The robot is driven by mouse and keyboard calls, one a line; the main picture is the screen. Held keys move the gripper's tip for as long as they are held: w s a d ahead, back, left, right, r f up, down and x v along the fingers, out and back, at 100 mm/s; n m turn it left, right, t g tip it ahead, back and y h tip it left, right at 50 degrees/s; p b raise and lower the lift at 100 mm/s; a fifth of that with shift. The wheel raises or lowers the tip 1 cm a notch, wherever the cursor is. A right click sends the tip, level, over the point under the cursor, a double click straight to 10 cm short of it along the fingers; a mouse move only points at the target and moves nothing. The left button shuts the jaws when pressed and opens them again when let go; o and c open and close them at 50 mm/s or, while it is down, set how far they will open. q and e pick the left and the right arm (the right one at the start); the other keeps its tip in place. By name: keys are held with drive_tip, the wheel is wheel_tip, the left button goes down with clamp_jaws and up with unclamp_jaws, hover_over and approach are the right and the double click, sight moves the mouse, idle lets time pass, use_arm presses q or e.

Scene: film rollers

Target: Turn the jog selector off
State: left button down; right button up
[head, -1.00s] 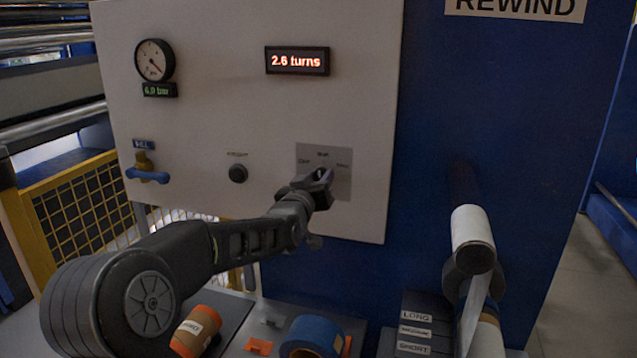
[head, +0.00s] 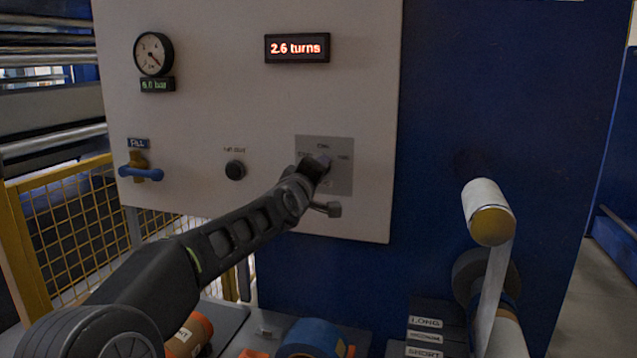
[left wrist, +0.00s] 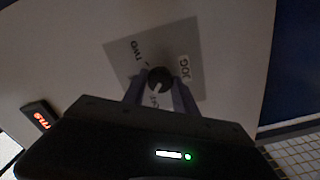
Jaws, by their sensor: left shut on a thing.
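The jog selector is a dark round knob (left wrist: 160,80) on a grey label plate (head: 341,178) on the white panel. In the left wrist view, the plate (left wrist: 121,55) carries position words around the knob, partly hidden and hard to read. My left gripper (head: 322,165) reaches the plate from the lower left and covers the knob in the head view. In the left wrist view its fingers (left wrist: 158,92) stand on both sides of the knob and are shut on it. I cannot tell which position the knob points to. My right gripper is not in view.
The white panel (head: 215,105) also holds a gauge (head: 153,54), a red display (head: 297,48) reading 2.6 turns, a black button (head: 235,170) and a blue-handled valve (head: 140,172). A white roller (head: 485,205) sticks out at the right. Rolls of tape (head: 312,338) lie below the panel.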

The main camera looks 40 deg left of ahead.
use_arm(q)
drive_tip(key=shift+n+b, duration=0.4)
drive_tip(key=shift+n, duration=0.7)
drive_tip(key=c, duration=1)
unclamp_jaws()
drive_tip(key=v, duration=0.7)
drive_tip(key=shift+s, duration=0.35)
drive_tip(key=shift+d+r, duration=0.1)
